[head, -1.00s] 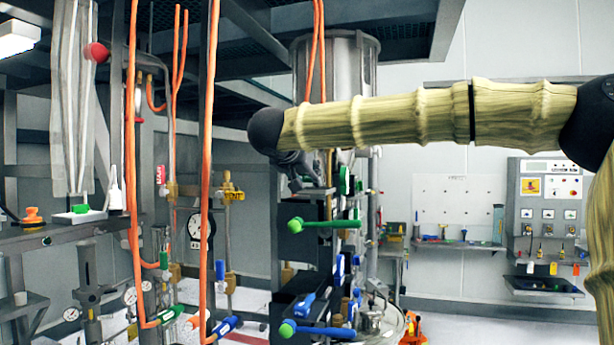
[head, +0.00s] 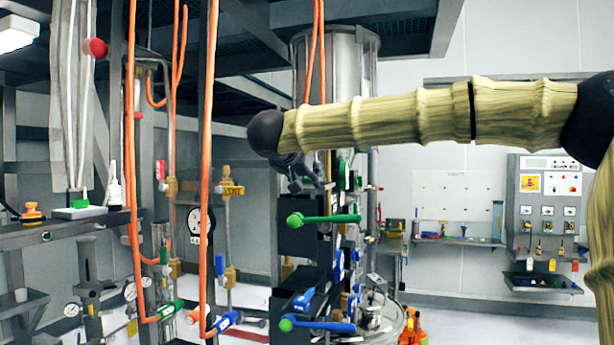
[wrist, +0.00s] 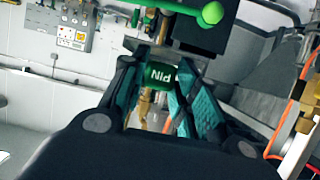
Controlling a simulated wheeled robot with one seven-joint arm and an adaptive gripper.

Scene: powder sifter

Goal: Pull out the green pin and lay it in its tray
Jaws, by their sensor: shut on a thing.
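The green pin (wrist: 160,76), lettered "PIN", is between the teal-padded fingers of my gripper (wrist: 164,72) in the wrist view. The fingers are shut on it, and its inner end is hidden. The lettering is upside down in that view. A green lever bar with a round knob (wrist: 210,13) is close by at the top. In the head view my gripper (head: 312,182) is at the dark column, partly hidden under my forearm. The green lever (head: 325,219) is just below it. I cannot tell which tray is the pin's.
A blue lever (head: 325,326) sits lower on the column. Orange hoses (head: 206,170) hang to the left. A dark tray (head: 541,283) is below the control panel (head: 545,200) at the right. A shelf (head: 460,241) with small tools is at the back wall.

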